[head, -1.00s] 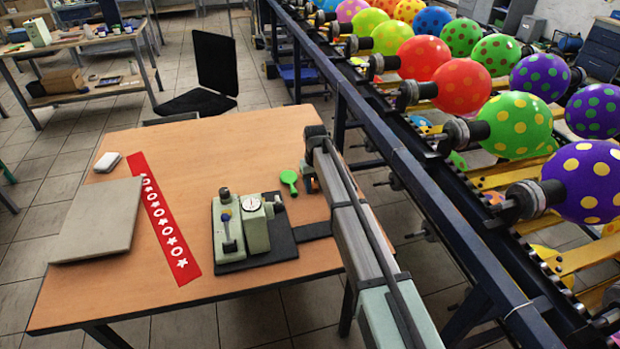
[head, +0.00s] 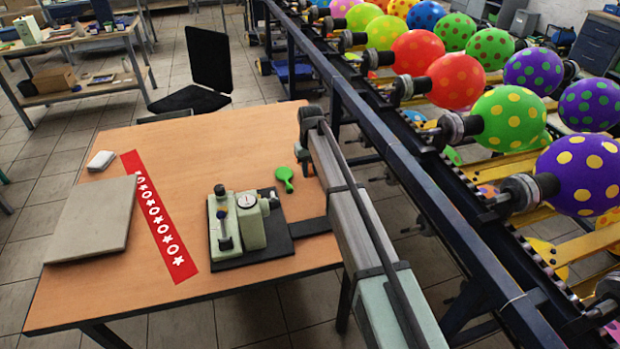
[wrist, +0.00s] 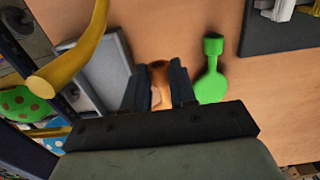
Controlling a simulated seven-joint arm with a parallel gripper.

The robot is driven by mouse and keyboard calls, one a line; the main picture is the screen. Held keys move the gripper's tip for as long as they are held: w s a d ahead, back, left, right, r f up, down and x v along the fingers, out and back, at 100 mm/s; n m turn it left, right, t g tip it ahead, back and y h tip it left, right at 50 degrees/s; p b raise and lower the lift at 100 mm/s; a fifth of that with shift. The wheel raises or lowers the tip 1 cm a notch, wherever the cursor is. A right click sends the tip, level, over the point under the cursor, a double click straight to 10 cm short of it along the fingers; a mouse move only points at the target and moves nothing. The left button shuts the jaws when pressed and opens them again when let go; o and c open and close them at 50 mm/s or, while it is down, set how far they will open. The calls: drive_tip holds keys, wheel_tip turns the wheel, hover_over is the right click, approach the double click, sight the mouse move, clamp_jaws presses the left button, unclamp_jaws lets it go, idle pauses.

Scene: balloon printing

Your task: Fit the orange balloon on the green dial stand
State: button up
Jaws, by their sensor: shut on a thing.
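The green dial stand (head: 249,230) stands on a black base plate on the desk in the head view, with a round white dial on top. Only its edge shows at the top right of the wrist view (wrist: 287,10). My gripper (wrist: 160,82) is shut on the orange balloon (wrist: 158,72), which is partly hidden between the dark fingers. In the head view my arm hides most of the gripper and the balloon, close to the desk's right side. The stand is to the left of my gripper there.
A flat green balloon (head: 285,177) lies on the desk between my gripper and the stand. A red strip with white shapes (head: 157,220), a grey slab (head: 92,220) and a small light block (head: 101,161) are to the left. A conveyor (head: 400,170) with dotted balloons runs along the right.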

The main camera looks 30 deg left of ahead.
wheel_tip(320, 180, up, 4)
drive_tip(key=shift+f, duration=0.1)
drive_tip(key=s+d+r, duration=0.1)
drive_tip(key=s+r, duration=1.2)
drive_tip(key=s+d+m, duration=0.5)
drive_tip(key=d+m, duration=0.1)
drive_tip(key=m, duration=1.2)
drive_tip(key=s+a+f, duration=0.2)
drive_tip(key=a+f, duration=0.1)
drive_tip(key=f, duration=0.6)
drive_tip(key=shift+s+f, duration=0.4)
drive_tip(key=shift+s+a, duration=0.45)
drive_tip(key=shift+a, duration=0.05)
idle(1.3)
